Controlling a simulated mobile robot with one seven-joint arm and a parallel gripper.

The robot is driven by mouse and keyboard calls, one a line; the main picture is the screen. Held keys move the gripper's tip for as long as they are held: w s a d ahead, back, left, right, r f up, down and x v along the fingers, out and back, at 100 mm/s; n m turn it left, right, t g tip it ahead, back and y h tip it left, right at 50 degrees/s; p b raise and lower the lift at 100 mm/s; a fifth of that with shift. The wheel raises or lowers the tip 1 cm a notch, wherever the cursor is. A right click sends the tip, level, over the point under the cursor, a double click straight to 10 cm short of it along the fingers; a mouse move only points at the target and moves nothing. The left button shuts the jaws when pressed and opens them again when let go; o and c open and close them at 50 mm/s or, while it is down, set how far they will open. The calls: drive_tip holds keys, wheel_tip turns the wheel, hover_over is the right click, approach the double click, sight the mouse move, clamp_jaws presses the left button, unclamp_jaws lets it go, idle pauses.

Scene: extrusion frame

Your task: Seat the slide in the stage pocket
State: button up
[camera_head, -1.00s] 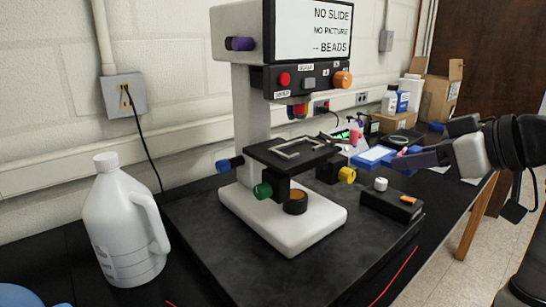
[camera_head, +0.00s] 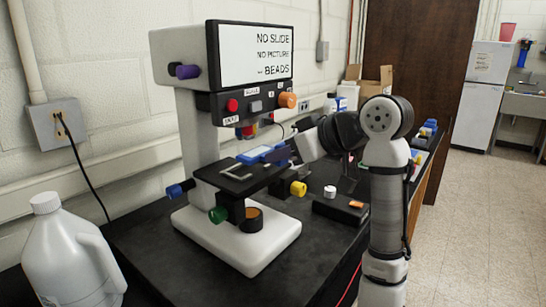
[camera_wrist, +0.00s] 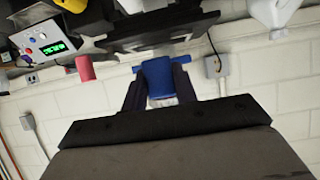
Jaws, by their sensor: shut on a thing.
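The slide (camera_head: 260,153), a flat piece with a blue border and a pale middle, is held by my gripper (camera_head: 280,152) at its right end. In the wrist view the slide's blue part (camera_wrist: 157,73) sits between the two dark fingers, with a white patch behind it. The black stage (camera_head: 262,182) of the microscope carries a pale metal bracket (camera_head: 236,172) that marks the pocket. In the head view the slide appears just behind and right of the bracket, near the stage's far edge; its height over the stage is hard to judge.
The microscope (camera_head: 194,130) has a screen (camera_head: 256,52) reading "NO SLIDE". A black box (camera_head: 341,208) stands right of the base. A white jug (camera_head: 70,260) stands at the left front.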

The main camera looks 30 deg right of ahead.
sight(274, 164)
drive_tip(key=shift+w+a, duration=0.2)
drive_tip(key=shift+w, duration=0.35)
drive_tip(key=shift+w+a, duration=0.2)
drive_tip(key=shift+w, duration=0.35)
drive_tip(key=shift+w+f, duration=0.1)
drive_tip(key=shift+w, duration=0.05)
drive_tip(key=shift+f+p, duration=0.75)
drive_tip(key=shift+f, duration=0.95)
drive_tip(key=shift+f, duration=0.1)
drive_tip(key=o, duration=1)
drive_tip(key=shift+o, duration=0.2)
drive_tip(key=shift+r, duration=0.2)
drive_tip(key=b+v, duration=0.3)
drive_tip(key=v, duration=0.9)
